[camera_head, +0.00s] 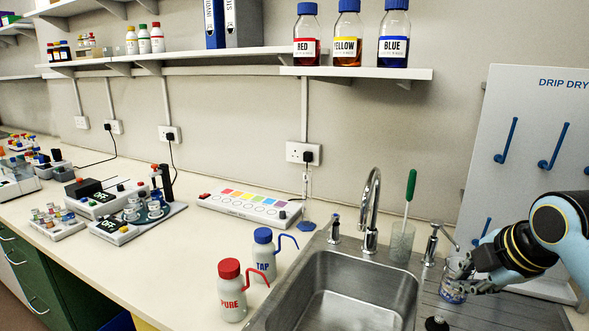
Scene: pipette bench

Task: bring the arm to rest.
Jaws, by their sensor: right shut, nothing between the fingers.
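My right arm (563,232) comes in from the right edge, light blue with black joints. My right gripper (474,277) is over the grey draining area to the right of the sink. It is shut with nothing held. Its dark fingers are right beside a small clear glass beaker (453,291) with some blue at its bottom. The fingers overlap the beaker's right side in the picture, and I cannot tell whether they touch it. My left gripper is not in view.
The steel sink (335,285) with its tall tap (371,210) is left of the gripper. A glass with a green-handled brush (409,190) stands behind it. A white drip-dry board (520,140) with blue pegs rises behind the arm. PURE (232,295) and TAP (264,258) bottles stand left of the sink.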

